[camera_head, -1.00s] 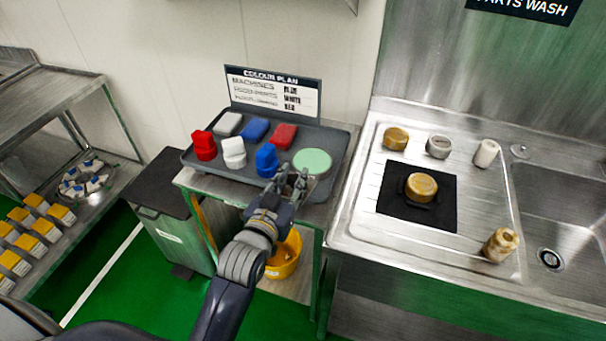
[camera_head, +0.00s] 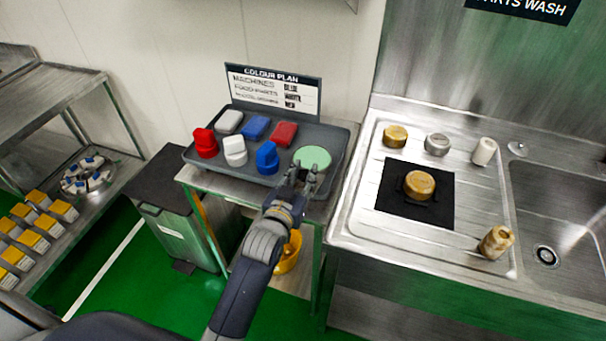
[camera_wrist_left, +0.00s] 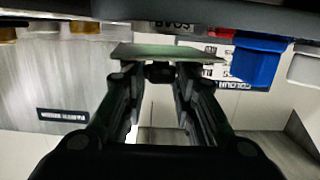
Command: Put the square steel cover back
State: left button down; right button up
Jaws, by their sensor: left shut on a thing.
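My left gripper (camera_head: 305,174) reaches to the front right part of the grey tray and is shut. In the left wrist view, a flat, straight-edged grey-green plate (camera_wrist_left: 165,52) lies at its fingertips, with a dark knob-like part (camera_wrist_left: 160,72) between them. I take this plate to be the square steel cover. In the head view I cannot separate it from the fingers. A pale green round disc (camera_head: 312,157) shows on the tray just beyond the fingertips. My right gripper is not in view.
The grey tray (camera_head: 345,150) holds red, white and blue blocks, including a blue one (camera_head: 267,158) left of the gripper. A dark-lidded bin (camera_head: 160,180) stands left.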

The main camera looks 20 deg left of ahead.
pick_arm(q)
jog(key=shift+f, duration=0.55)
jog(key=c, duration=1.3)
grip_release()
jog(key=shift+r, duration=0.45)
jog(key=shift+s+r, duration=0.15)
jog(key=shift+s, duration=0.1)
jog(key=s, duration=0.3)
jog(key=s+r+b, duration=0.1)
jog(key=s, duration=0.7)
jog(key=shift+s+a+r+b, duration=0.2)
jog(key=shift+r+b, duration=0.1)
jog(key=shift+r, duration=0.05)
